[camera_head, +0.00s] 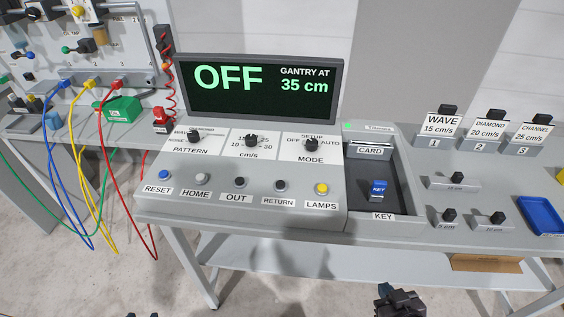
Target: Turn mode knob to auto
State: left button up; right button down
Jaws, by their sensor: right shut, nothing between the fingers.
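The black mode knob (311,145) sits on a white plate at the right of the grey console, above the word MODE. OFF is printed to its left, SETUP above it and AUTO to its right. Its pointer is too small to read surely. The screen (262,90) behind it reads OFF and GANTRY AT 35 cm. My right gripper (400,297) is at the bottom edge, well below the knob and in front of the console, shut and empty. Two small dark tips at the bottom left edge look like my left gripper (144,315); its jaws are mostly cut off.
The pattern knob (193,136) and speed knob (251,140) stand left of the mode knob. A row of buttons, including yellow LAMPS (321,188), lies in front. A tray with a blue key (378,190) is at right. Cables hang at left.

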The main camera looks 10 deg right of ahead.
aim_at(311, 143)
jog(key=k+l+u, duration=0.1)
jog(key=l+u, duration=0.15)
jog(key=k+l+u, duration=0.2)
jog(key=l, duration=0.25)
jog(key=k+l+u, duration=0.1)
jog(key=l+u, duration=0.15)
jog(key=l, duration=0.1)
